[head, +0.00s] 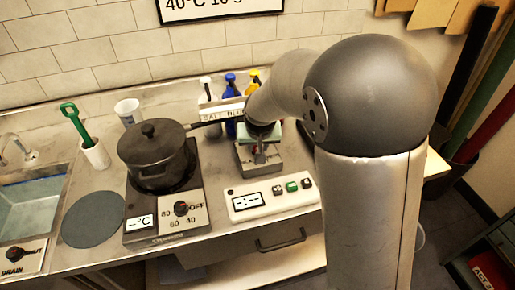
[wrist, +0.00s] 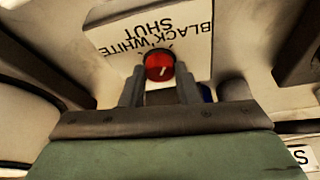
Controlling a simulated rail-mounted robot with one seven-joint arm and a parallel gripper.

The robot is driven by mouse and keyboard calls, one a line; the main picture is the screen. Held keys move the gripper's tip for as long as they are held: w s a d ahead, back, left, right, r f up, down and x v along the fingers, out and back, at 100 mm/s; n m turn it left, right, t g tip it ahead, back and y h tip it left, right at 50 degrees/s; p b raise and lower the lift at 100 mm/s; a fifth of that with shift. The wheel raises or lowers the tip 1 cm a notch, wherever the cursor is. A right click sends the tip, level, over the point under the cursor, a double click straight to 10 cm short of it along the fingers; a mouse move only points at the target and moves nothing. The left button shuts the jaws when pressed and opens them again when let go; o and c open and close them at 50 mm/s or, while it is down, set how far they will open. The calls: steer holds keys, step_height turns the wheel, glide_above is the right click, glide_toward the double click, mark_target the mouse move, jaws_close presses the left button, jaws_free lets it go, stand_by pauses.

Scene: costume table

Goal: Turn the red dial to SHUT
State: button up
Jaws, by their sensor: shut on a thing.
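A round red dial (wrist: 158,60) sits on a pale plate (wrist: 195,62) lettered BLACK, WHITE and SHUT, upside down in the wrist view. SHUT lies just above the dial there. A short white mark shows on the dial's lower half, slightly tilted, away from SHUT. My gripper (wrist: 159,75) is shut on the dial, one finger on each side. In the head view my gripper (head: 260,146) is over a grey box (head: 258,168) behind the switch panel; my arm hides most of the dial there.
A black pot (head: 155,155) stands on a hotplate with its own red knob (head: 181,208), left of my gripper. Spray bottles (head: 230,90) stand behind. A white switch panel (head: 270,199) lies in front. A drain plate (head: 22,258) with a red knob, also marked SHUT, is far left.

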steer(key=n+b, duration=0.1)
steer(key=n+y+b, duration=0.1)
steer(key=n, duration=0.1)
steer(key=shift+w+d+f+b, duration=0.1)
steer(key=shift+d+b, duration=0.15)
steer(key=shift+b, duration=0.1)
steer(key=shift+n+g+y+b, duration=0.6)
steer(key=shift+n+b, duration=0.45)
steer(key=shift+n, duration=0.65)
steer(key=o, duration=0.9)
steer(key=shift+o, duration=0.2)
steer(key=v, duration=1.7)
steer(key=shift+s+d+r+b, duration=0.2)
steer(key=shift+s+r+b, duration=0.05)
steer(key=shift+s+b, duration=0.05)
steer(key=s+d+f+m+g+h, duration=0.1)
steer(key=s+d+f+m, duration=0.2)
steer(key=s+d+f, duration=0.2)
steer(key=s+d+f+m+g+h, duration=0.1)
steer(key=s+d+f+m, duration=0.3)
steer(key=s+f, duration=0.8)
steer(key=s, duration=0.5)
steer(key=shift+s+d+f+g, duration=0.2)
steer(key=shift+d+g, duration=0.15)
steer(key=shift+g, duration=0.05)
